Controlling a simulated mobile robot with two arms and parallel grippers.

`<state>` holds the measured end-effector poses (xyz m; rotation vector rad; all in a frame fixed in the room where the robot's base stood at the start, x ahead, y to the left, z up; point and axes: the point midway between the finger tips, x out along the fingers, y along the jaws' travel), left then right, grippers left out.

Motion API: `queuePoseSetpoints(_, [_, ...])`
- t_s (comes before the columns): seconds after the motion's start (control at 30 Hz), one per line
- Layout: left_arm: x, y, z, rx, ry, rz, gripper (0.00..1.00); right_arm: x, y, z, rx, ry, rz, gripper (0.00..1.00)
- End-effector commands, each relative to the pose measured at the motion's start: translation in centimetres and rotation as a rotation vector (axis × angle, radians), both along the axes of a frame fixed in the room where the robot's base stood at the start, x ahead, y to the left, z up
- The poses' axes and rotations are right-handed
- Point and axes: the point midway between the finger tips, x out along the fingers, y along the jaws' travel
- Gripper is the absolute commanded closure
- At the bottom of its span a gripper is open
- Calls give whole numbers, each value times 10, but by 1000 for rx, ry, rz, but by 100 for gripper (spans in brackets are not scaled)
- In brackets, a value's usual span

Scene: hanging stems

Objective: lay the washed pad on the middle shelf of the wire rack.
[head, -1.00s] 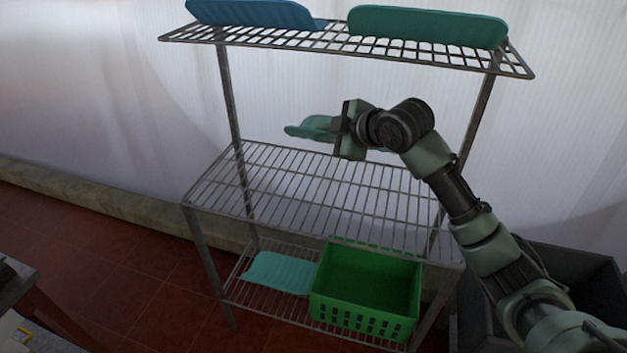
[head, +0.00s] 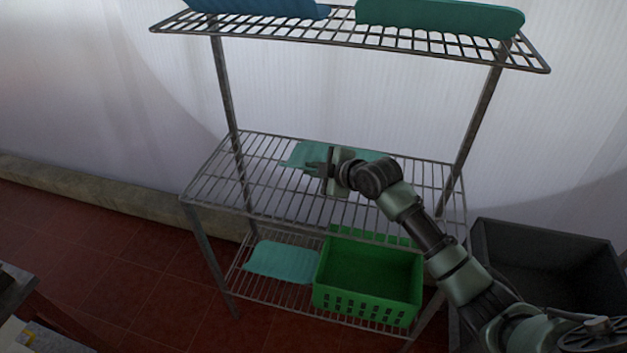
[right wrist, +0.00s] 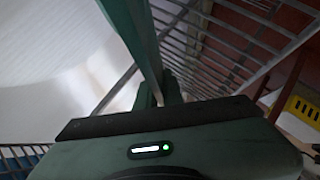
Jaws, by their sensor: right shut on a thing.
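The washed pad (head: 301,155) is a teal sheet at the middle shelf (head: 232,178) of the wire rack, toward its back. It looks flat, with part of it hidden behind my right gripper. My right gripper (head: 312,171) is shut on the pad's near side, low over the middle shelf. In the right wrist view the pad (right wrist: 137,35) runs up from the fingers (right wrist: 158,95), seen nearly edge-on, with the rack's wires beside it. I cannot tell whether all of the pad touches the wires. My left gripper is not in view.
The top shelf holds a blue pad (head: 262,8) and a green pad (head: 440,18). The bottom shelf holds another teal pad (head: 283,262) and a green basket (head: 368,285). A dark bin (head: 545,262) stands at the right. The middle shelf's left part is bare.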

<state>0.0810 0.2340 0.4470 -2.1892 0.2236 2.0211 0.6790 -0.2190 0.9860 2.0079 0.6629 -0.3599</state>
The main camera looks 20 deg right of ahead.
Motion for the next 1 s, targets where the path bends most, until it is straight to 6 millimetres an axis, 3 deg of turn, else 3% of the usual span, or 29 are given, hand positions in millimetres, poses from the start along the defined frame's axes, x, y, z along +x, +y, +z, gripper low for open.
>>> queuePoseSetpoints(0.13, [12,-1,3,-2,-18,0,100,0,0,-12,1,2,-1,100])
queuePoseSetpoints(0.4, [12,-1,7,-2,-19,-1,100,0,0,-47,2,1,-2,100])
queuePoseSetpoints(0.77, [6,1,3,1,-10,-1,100,0,-1,-51,0,-1,0,100])
queuePoseSetpoints(0.87, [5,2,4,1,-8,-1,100,0,-1,-51,0,-1,0,73])
queuePoseSetpoints(1.0, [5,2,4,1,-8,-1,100,0,0,-51,0,-1,0,71])
